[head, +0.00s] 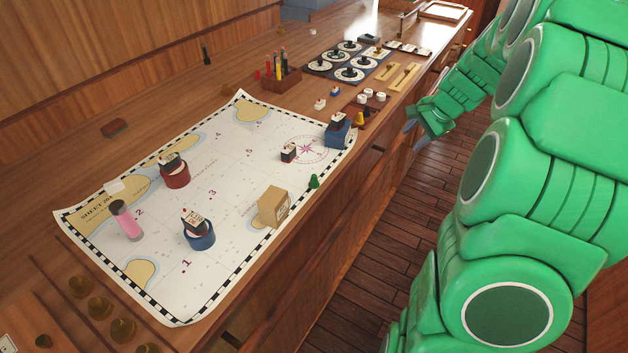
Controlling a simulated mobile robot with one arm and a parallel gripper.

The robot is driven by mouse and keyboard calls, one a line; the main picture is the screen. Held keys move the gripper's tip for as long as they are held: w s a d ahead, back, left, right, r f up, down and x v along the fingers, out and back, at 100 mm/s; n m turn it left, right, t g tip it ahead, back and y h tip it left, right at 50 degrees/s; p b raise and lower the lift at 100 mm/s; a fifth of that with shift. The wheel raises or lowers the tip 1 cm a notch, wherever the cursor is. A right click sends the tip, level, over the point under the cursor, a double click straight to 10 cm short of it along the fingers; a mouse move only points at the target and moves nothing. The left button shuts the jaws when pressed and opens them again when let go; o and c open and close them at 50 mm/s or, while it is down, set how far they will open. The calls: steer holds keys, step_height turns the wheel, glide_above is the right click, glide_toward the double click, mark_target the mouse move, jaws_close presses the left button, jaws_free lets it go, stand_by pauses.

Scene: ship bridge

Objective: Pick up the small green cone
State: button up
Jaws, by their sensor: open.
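The small green cone (314,181) stands upright near the right edge of the chart (225,265), on the side toward the front of the counter. It is a little right of a tan box (273,207). My gripper (411,135) is at the end of the green arm, off the counter's front edge, over the floor side. It is open and looks empty. It is apart from the cone, farther back and to the right. Its fingers are small and partly hidden by the hand.
Brass knobs (100,307) are at the near left.

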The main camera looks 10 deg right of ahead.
steer(key=s+a+r+m+g+y, duration=0.1)
steer(key=s+a+r+m+y, duration=0.25)
steer(key=a, duration=0.75)
steer(key=a+r+m+g+y, duration=0.1)
steer(key=a+r+m+y, duration=0.1)
steer(key=a+r+y, duration=0.65)
steer(key=h, duration=0.1)
glide_toward(308, 186)
steer(key=a+r, duration=0.2)
steer(key=shift+w+a, duration=0.25)
steer(key=shift+a, duration=0.1)
steer(key=shift+x, duration=3.65)
steer(key=shift+w+d+f, duration=0.1)
steer(key=shift+d+f, duration=0.05)
steer(key=shift+f, duration=0.1)
jaws_close()
